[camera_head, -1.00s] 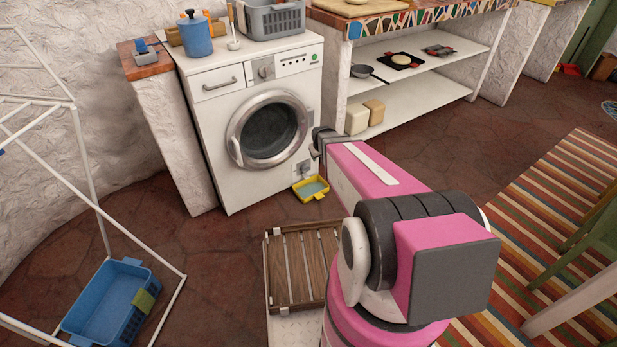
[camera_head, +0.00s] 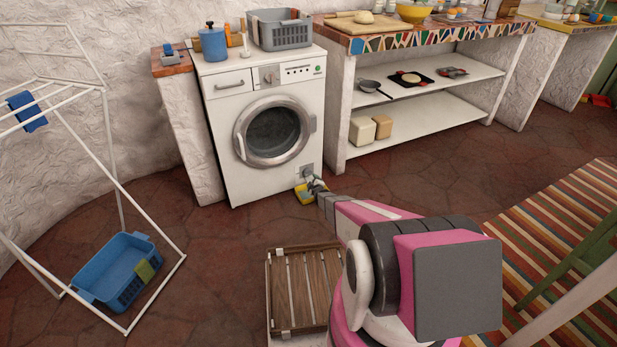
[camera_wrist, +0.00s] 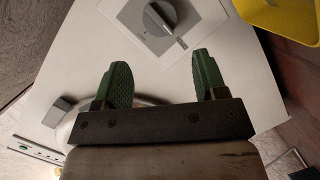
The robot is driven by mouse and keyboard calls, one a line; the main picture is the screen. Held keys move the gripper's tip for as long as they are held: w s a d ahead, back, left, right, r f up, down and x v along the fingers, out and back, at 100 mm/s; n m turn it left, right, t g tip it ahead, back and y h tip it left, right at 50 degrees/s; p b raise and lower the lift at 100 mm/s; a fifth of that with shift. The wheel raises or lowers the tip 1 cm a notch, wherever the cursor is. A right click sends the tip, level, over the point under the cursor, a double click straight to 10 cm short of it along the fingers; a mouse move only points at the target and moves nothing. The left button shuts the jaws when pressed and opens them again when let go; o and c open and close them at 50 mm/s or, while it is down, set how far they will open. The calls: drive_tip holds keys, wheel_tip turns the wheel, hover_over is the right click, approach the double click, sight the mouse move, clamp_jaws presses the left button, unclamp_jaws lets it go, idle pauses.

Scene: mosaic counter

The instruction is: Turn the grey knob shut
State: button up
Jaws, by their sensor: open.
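The grey knob (camera_wrist: 160,18) sits on a square plate on a white panel at the top of the wrist view, with a small pointer at its lower right. In the head view its plate (camera_head: 307,170) is low at the right of the washing machine's (camera_head: 222,120) front. My gripper (camera_wrist: 161,64) is open, its two green fingers apart and empty. The knob lies beyond the fingertips, between their lines, and is not held. In the head view my gripper (camera_head: 316,184) is small, close to the plate and partly in front of the yellow tray.
The yellow tray (camera_head: 302,196) is on the floor below the plate; its edge shows in the wrist view (camera_wrist: 285,18). A wooden slatted crate (camera_head: 290,285) is near my base. A drying rack (camera_head: 115,180) and blue basket (camera_head: 100,285) stand left. Shelves (camera_head: 420,127) stand right.

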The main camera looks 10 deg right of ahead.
sight(309, 174)
drive_tip(key=x, duration=1)
drive_tip(key=shift+w, duration=0.15)
drive_tip(key=c, duration=0.6)
